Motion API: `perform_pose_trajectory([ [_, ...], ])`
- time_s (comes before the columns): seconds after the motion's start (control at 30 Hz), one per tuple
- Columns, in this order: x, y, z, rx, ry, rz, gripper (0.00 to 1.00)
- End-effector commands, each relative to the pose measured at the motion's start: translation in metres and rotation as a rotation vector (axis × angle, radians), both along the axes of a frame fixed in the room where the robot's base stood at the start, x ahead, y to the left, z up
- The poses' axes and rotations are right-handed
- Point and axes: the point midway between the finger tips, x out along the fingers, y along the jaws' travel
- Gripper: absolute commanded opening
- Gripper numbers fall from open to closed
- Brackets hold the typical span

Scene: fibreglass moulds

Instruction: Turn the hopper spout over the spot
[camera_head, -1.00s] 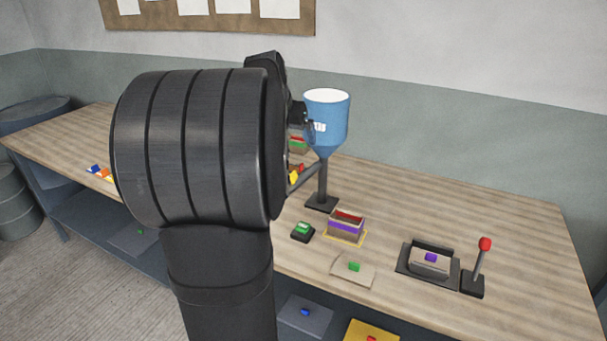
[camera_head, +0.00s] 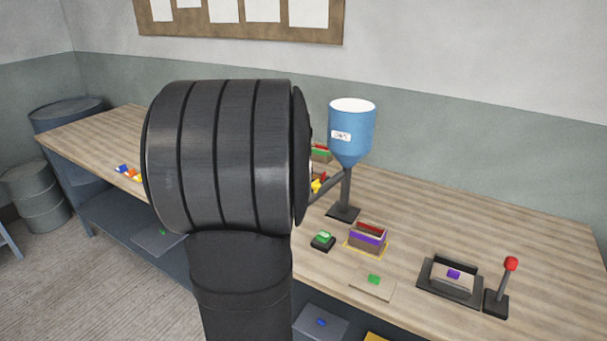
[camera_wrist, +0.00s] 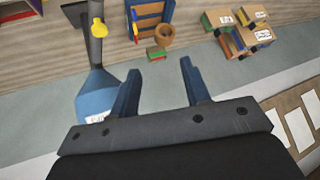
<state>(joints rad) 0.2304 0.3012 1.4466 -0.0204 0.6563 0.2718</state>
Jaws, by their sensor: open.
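The blue hopper (camera_head: 351,138) with a white rim stands on a dark post and base on the bench. Its grey spout (camera_head: 326,188) slants down to the left, with yellow at its lower end, partly behind my arm. In the wrist view the hopper (camera_wrist: 95,92) is at the left, beside my left finger, and a yellow knob (camera_wrist: 99,28) shows on the grey tube above it. My gripper (camera_wrist: 160,70) is open, with nothing between its fingers. In the head view it is hidden behind my arm. I cannot tell which mark is the spot.
A box in a yellow outline (camera_head: 367,240), a green button (camera_head: 323,240) and a red-knobbed lever (camera_head: 505,285) are on the bench. A blue rack (camera_wrist: 150,20) and labelled wooden boxes (camera_wrist: 238,32) show in the wrist view. The bench's back right is clear.

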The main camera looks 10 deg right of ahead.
Motion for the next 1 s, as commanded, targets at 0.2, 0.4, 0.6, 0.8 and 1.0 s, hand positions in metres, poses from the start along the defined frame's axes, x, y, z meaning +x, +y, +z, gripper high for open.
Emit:
perform_pose_trajectory([
  [0.2, 0.03, 0.043, -0.05, 0.024, -0.212, 0.072, 0.43],
  [0.4, 0.033, 0.06, -0.084, -0.015, -0.393, 0.036, 0.43],
  [0.6, 0.011, 0.056, -0.115, -0.126, -0.528, -0.071, 0.43],
  [0.8, -0.036, 0.039, -0.139, -0.321, -0.603, -0.211, 0.43],
  [1.0, -0.084, 0.023, -0.147, -0.515, -0.622, -0.32, 0.43],
])
